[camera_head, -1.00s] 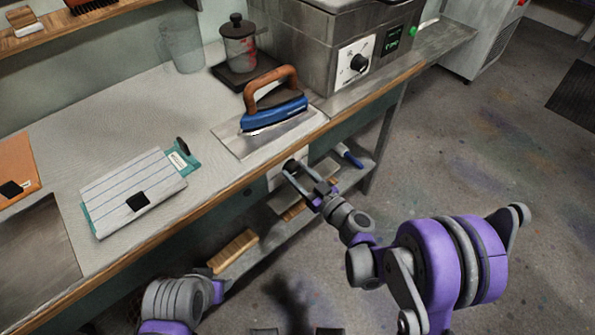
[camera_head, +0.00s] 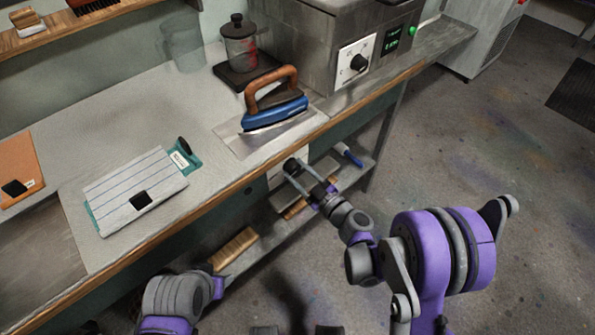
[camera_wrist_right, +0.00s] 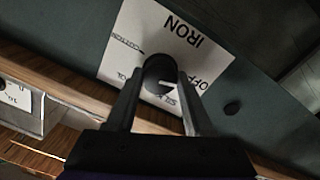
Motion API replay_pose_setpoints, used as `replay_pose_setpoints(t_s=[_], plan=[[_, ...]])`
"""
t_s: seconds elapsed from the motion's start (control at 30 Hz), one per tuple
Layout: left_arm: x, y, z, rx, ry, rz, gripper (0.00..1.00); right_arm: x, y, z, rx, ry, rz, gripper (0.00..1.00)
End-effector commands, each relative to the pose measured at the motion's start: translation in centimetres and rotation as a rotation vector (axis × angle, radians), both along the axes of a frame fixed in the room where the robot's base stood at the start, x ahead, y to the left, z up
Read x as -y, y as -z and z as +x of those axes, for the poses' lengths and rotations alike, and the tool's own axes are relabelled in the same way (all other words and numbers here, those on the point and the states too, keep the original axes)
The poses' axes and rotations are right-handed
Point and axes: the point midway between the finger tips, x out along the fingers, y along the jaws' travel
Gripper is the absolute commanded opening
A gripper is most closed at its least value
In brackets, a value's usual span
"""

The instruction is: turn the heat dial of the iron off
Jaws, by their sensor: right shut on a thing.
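The iron's heat dial is a dark round knob (camera_wrist_right: 158,72) on a white plate (camera_wrist_right: 128,55) lettered IRON, with OFF to the right of the knob. My right gripper (camera_wrist_right: 159,84) is shut on the knob, one finger on each side. A white mark on the knob points to the right, roughly toward OFF. In the head view my right gripper (camera_head: 297,169) is at the bench front, below the iron (camera_head: 273,108), and partly covers the plate (camera_head: 273,181). The blue iron with a brown handle sits on a metal sheet (camera_head: 240,143).
The bench's wooden front edge (camera_head: 203,206) runs just above my right gripper. A lower shelf (camera_head: 262,240) holds a brush (camera_head: 235,246) and a blue-handled tool (camera_head: 349,154). A grey heater box with its own dial (camera_head: 358,63) stands behind the iron. The floor to the right is open.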

Motion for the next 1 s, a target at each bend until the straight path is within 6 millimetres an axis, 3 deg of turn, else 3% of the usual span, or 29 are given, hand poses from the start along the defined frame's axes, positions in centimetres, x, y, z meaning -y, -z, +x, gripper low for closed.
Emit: replay_pose_setpoints(t_s=[0.23,0.27,0.4,0.77,1.0], plan=[[0.0,0.0,0.0,0.000,0.000,0.000,0.50,0.0,0.0,0.0,0.001,0.000,-0.002,0.00],[0.0,0.0,0.0,0.000,0.000,0.000,0.50,0.0,0.0,0.0,0.001,0.000,-0.002,0.55],[0.0,0.0,0.0,0.000,0.000,0.000,0.50,0.0,0.0,0.0,0.000,0.000,-0.001,0.80],[0.0,0.0,0.0,0.000,0.000,0.000,0.50,0.3,0.0,-0.3,0.000,0.001,-0.001,0.82],[0.0,0.1,0.0,0.000,0.000,0.000,0.50,2.9,0.1,-3.2,0.000,0.004,-0.001,0.82]])
